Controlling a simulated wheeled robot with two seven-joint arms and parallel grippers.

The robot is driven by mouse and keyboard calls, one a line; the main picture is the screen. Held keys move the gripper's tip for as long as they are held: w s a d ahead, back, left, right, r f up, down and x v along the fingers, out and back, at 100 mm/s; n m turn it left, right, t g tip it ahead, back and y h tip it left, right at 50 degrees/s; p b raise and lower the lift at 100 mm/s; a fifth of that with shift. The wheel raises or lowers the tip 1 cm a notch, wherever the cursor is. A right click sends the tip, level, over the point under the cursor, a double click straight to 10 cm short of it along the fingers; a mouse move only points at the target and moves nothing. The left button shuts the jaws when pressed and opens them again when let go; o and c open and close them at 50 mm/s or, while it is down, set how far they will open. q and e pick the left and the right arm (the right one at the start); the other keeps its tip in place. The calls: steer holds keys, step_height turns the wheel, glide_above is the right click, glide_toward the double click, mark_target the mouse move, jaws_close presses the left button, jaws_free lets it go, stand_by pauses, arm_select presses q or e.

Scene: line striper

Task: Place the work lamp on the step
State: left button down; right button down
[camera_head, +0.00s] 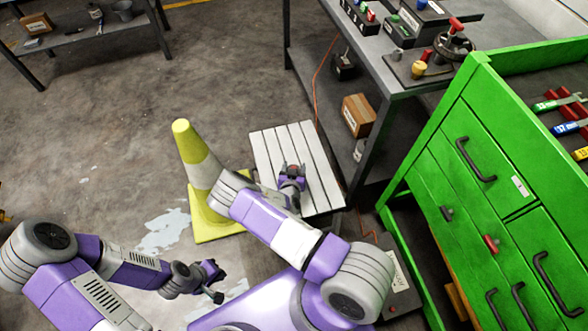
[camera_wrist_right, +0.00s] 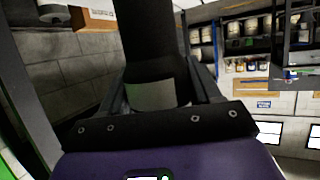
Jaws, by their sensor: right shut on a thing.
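The step (camera_head: 266,154), a pale slatted platform, lies on the floor at the centre of the head view. My right gripper (camera_head: 292,172) is over it, mostly hidden from above by its own wrist. It is shut on a dark thing, taken as the work lamp (camera_wrist_right: 158,50). In the right wrist view this is a black, thick body with a grey band (camera_wrist_right: 158,94) between the fingers. Only a small dark and reddish part shows in the head view. I cannot tell whether it touches the slats. My left gripper (camera_head: 217,282) is open and empty, low at the left.
A yellow and white cone (camera_head: 199,165) stands close left of the step. A workbench (camera_head: 385,68) with a box (camera_head: 357,115) beneath is behind right. A green drawer cabinet (camera_head: 470,185) fills the right. Open floor (camera_head: 90,130) lies to the left.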

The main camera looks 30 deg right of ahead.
steer(key=shift+c, duration=1.1)
jaws_free()
steer(key=shift+s+a+r, duration=0.1)
steer(key=shift+s+r, duration=0.05)
steer(key=shift+r, duration=0.05)
steer(key=p+v, duration=0.4)
steer(key=v, duration=0.7)
steer(key=s+a+f+g+y, duration=0.55)
steer(key=s+a+g, duration=0.2)
steer(key=s, duration=0.25)
steer(key=s+a+r+n+g+y, duration=0.2)
steer(key=s+a+r+n+y, duration=0.2)
steer(key=r, duration=0.5)
steer(key=a+y, duration=0.2)
steer(key=y, duration=0.1)
steer(key=shift+s+a+n+g, duration=0.2)
steer(key=shift+a+n+g, duration=0.1)
steer(key=shift+n+g, duration=0.1)
